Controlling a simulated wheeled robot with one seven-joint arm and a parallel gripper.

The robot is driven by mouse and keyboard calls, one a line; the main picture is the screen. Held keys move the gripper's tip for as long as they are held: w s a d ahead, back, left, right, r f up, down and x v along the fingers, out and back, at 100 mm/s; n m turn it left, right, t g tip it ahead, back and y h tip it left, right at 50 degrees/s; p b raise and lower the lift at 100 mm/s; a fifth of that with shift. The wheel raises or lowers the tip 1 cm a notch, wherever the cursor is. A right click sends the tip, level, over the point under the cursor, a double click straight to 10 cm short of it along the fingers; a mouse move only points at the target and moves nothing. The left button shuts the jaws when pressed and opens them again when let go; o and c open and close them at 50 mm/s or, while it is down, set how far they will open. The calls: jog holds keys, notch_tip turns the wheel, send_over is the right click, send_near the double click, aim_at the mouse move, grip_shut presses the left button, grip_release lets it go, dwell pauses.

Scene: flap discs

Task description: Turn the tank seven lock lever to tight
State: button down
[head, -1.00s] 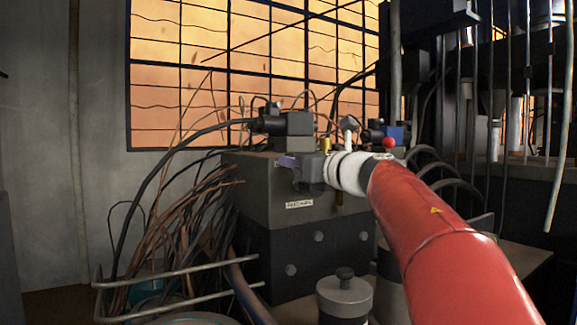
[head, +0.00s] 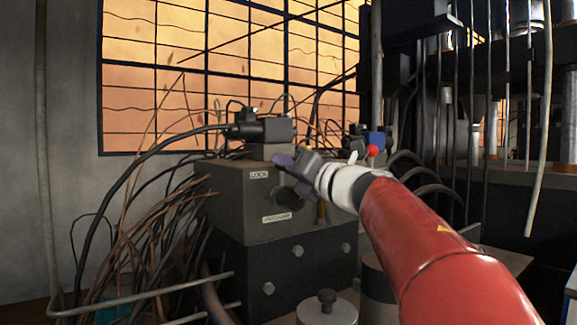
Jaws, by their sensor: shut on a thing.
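The dark grey block (head: 228,205) stands in the middle, with two pale labels on its front that I cannot read clearly. My gripper (head: 287,163), dark grey at the end of my white wrist and red arm, is at the block's upper front. A dark round fitting (head: 289,197) juts from the block just below. The jaws' contact and the lever's pivot are partly hidden, so I cannot read the lever's setting.
A black device (head: 262,129) with cables sits on the block. Loose brown and black cables (head: 150,230) hang at left, behind a metal rail (head: 150,294). A knobbed canister (head: 327,308) stands in front. A red ball knob (head: 373,150) is just behind my wrist. Vertical pipes crowd the right.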

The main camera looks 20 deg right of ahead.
jog(key=shift+d, duration=0.1)
dwell(0.3)
jog(key=c, duration=1.1)
grip_release()
jog(key=b+v, duration=0.1)
jog(key=v, duration=0.6)
jog(key=shift+s, duration=0.35)
jog(key=shift+d+f, duration=0.1)
jog(key=shift+d, duration=0.05)
